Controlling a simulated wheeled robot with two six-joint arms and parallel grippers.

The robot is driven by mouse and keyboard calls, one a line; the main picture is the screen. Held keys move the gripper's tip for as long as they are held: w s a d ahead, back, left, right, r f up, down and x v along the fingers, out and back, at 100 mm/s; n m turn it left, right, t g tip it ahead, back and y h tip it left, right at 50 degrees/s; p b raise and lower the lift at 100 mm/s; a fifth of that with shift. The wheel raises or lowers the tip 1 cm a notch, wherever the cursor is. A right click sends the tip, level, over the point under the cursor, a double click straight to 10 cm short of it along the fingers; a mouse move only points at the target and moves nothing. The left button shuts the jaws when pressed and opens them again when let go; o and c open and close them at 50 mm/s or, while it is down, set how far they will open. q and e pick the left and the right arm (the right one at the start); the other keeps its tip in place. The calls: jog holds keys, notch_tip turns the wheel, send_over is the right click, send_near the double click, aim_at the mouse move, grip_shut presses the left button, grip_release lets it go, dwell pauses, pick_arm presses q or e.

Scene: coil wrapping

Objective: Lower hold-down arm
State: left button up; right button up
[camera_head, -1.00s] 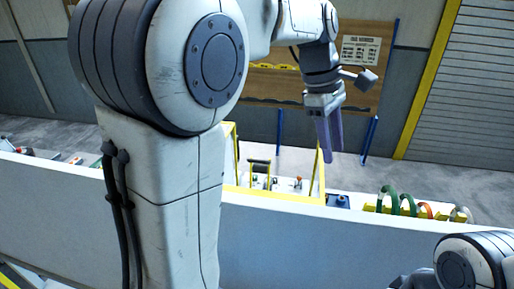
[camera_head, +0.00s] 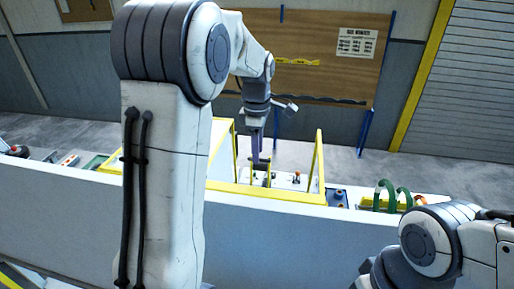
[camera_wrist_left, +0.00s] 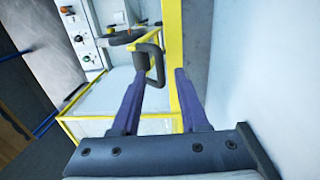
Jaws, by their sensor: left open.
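The hold-down arm, a yellow bar with a dark U-shaped handle, shows in the left wrist view (camera_wrist_left: 157,60), inside the yellow-framed bay. In the head view, it is mostly hidden behind my left gripper. My left gripper (camera_head: 257,158) has purple fingers and points down into the bay. In the left wrist view, its fingers (camera_wrist_left: 160,74) are spread apart with the handle at and just beyond the fingertips. I cannot tell whether they touch it. My right arm shows at the lower right of the head view, but its gripper is out of view.
A yellow guard frame (camera_head: 319,165) stands around the bay. A white control panel with knobs (camera_wrist_left: 84,38) lies beside the handle. A long white wall (camera_head: 265,235) runs in front. Green coils (camera_head: 385,196) stand on the right, and a wooden board (camera_head: 310,60) hangs behind.

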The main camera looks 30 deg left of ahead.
pick_arm(q)
jog(key=shift+f, duration=0.6)
grip_shut()
jog(key=shift+w+r, duration=0.1)
dwell(1.0)
